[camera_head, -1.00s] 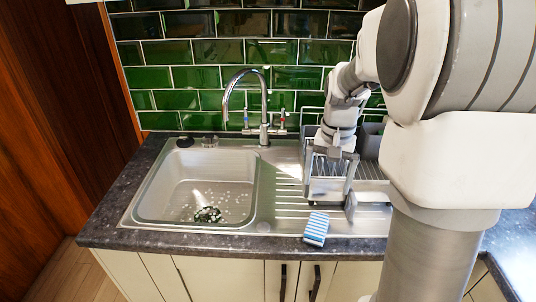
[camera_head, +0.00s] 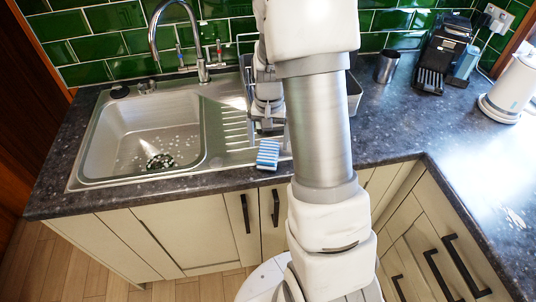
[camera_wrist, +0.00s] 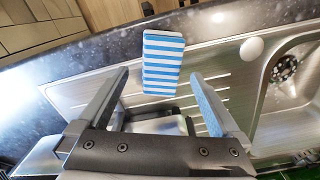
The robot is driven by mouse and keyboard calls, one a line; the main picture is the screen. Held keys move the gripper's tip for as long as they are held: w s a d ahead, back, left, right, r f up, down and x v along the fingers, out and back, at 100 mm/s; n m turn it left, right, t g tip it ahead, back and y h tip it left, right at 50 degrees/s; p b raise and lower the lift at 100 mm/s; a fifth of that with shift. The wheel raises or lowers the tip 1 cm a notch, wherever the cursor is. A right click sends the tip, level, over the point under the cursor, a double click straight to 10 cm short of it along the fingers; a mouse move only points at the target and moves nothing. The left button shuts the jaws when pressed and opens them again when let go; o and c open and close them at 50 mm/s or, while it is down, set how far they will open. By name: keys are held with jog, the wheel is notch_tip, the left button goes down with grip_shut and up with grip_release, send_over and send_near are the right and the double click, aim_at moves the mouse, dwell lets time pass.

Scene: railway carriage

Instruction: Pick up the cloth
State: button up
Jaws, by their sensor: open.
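The cloth (camera_head: 268,154) is blue and white striped and lies at the front edge of the sink's ribbed drainboard, by the dark worktop. In the wrist view the cloth (camera_wrist: 162,62) lies just beyond my fingertips, roughly centred between them. My gripper (camera_wrist: 158,80) is open, with its two fingers apart and nothing between them. In the head view my gripper (camera_head: 268,124) is over the drainboard, partly hidden behind my own arm, a little behind the cloth.
The sink basin (camera_head: 140,135) is left of the drainboard, with a tap (camera_head: 200,68) behind it. A metal cup (camera_head: 387,66), a black coffee machine (camera_head: 440,55) and a white kettle (camera_head: 512,88) stand on the right worktop (camera_head: 400,120). A dish rack stands partly behind my arm.

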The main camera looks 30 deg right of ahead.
aim_at(268, 150)
notch_tip(268, 150, down, 5)
jog(key=shift+w+f, duration=0.1)
jog(key=shift+w, duration=0.05)
jog(key=c, duration=1.5)
jog(key=shift+r, duration=0.55)
jog(key=r, duration=0.2)
jog(key=s+r, duration=0.1)
jog(key=shift+d+r, duration=0.4)
jog(key=s+d+r, duration=0.4)
jog(key=s, duration=0.1)
jog(key=s+d+r, duration=0.2)
jog(key=s, duration=0.1)
jog(key=shift+s+d+r+b, duration=0.1)
jog(key=shift+s+d+b, duration=0.05)
jog(key=shift+b, duration=0.2)
